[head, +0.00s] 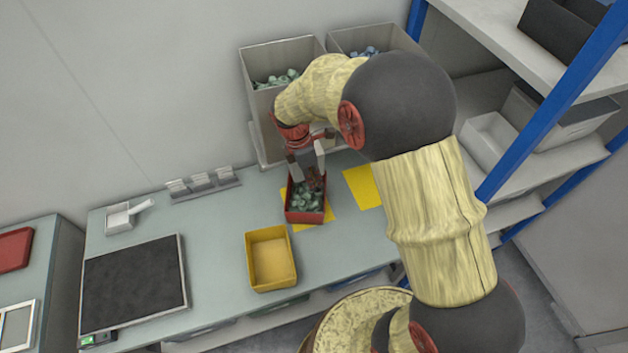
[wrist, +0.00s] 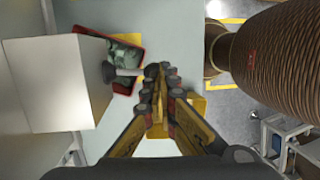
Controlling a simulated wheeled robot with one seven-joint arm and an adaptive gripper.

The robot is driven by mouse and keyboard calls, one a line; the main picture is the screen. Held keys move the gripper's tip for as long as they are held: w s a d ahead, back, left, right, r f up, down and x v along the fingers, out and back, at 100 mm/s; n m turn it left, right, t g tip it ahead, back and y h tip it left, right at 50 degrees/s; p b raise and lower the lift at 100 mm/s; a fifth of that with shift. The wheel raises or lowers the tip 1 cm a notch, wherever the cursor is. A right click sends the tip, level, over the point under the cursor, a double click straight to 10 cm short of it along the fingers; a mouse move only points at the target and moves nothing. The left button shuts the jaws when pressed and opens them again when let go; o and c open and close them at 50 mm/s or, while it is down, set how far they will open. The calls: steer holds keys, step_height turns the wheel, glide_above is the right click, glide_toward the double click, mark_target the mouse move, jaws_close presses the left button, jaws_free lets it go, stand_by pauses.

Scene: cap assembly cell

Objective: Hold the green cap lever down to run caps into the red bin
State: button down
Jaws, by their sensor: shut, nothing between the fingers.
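The red bin (head: 290,212) stands on a yellow mat below the green-cap dispenser (head: 262,112) and holds many green caps (head: 306,199). In the wrist view the red bin (wrist: 122,87) shows partly behind the pale dispenser box (wrist: 55,85). A short grey lever with a dark knob (wrist: 108,70) reaches toward my fingertips there. My gripper (wrist: 158,72) is shut with its fingertips together and nothing between them, close beside the lever's end. Whether they touch is unclear.
A dispenser of blue caps (head: 370,45) stands to the right, with an empty yellow mat (head: 362,187) below it. An empty yellow bin (head: 270,260) sits at the bench's front. A dark mat (head: 135,283) and a scoop tray (head: 122,216) lie left. A blue-framed shelf (head: 540,110) bounds the right.

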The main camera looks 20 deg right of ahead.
steer(key=shift+s+f+t+b, duration=0.15)
steer(key=shift+f+t+b, duration=0.05)
steer(key=shift+t+b, duration=0.15)
step_height(320, 180, down, 7)
steer(key=s+t+b, duration=0.2)
steer(key=t+b, duration=0.5)
steer(key=b, duration=1.2)
steer(key=shift+s+m, duration=0.25)
steer(key=shift+m, duration=0.15)
steer(key=shift+t+b, duration=0.25)
steer(key=shift+b, duration=0.15)
steer(key=shift+r, duration=0.1)
